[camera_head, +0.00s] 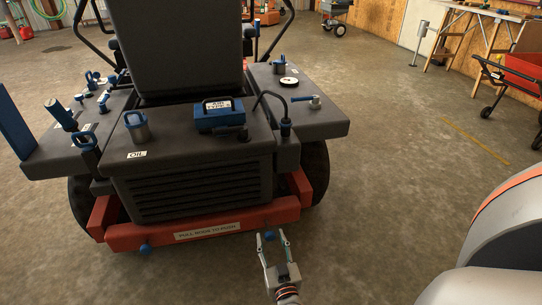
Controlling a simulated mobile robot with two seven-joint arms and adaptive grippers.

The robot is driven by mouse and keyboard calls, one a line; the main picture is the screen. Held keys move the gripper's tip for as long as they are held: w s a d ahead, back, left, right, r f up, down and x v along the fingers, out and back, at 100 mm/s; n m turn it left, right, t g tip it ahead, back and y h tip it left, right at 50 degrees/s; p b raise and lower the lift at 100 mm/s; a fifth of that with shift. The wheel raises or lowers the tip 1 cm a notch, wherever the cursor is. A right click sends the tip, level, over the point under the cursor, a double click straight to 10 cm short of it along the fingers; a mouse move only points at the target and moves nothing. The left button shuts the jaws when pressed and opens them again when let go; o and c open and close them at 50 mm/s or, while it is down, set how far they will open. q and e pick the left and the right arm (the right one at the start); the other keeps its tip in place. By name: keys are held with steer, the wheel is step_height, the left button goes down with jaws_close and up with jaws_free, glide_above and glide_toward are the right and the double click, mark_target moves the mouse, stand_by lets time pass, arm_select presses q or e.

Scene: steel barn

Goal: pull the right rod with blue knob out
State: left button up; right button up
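The mower's red rear bumper (125,236) carries a white label (207,231) that reads roughly "pull rods to push". The right blue knob (270,236) shows just below the bumper's right part; its rod is hard to make out. My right gripper (272,238) reaches up from the bottom, its two fingers apart with the right knob between their tips. I see gaps beside the knob and cannot tell whether either finger touches it. The left blue knob (145,249) sits under the bumper's left part. My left gripper is not in view.
The mower's dark rear body (195,190) stands above the bumper, with blue-handled caps and levers on top. Its right rear wheel (316,172) is close by. The concrete floor (390,180) is clear to the right. A red cart (522,68) and workbench stand at the far right.

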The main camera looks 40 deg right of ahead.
steer(key=v, duration=0.7)
steer(key=shift+s+a, duration=0.15)
steer(key=shift+s, duration=0.05)
steer(key=shift+w+r, duration=0.1)
stand_by(0.5)
